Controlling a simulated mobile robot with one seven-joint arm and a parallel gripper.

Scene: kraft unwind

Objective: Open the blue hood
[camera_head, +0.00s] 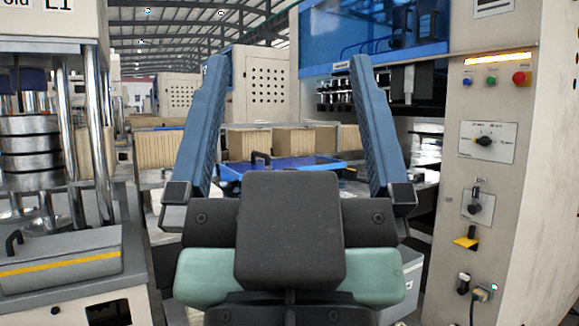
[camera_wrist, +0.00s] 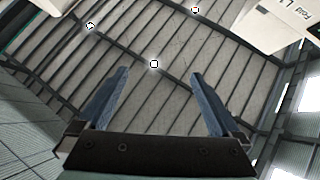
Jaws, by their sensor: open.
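A low blue cover with a dark upright handle (camera_head: 260,159) lies flat in the middle of the head view, beyond my gripper; I take this to be the blue hood (camera_head: 318,163). My gripper's wrist body and fingers hide part of it, and it looks closed. My gripper (camera_head: 288,62) is raised in front of the camera, its two long blue fingers wide apart with nothing between them. In the wrist view my gripper (camera_wrist: 160,71) points up at the ceiling, and the hood is not in that view.
A machine with a blue see-through panel (camera_head: 370,35) and a beige control column (camera_head: 500,170) stands at right. At left are stacked metal rolls (camera_head: 30,155) and a grey box with a yellow stripe (camera_head: 62,262).

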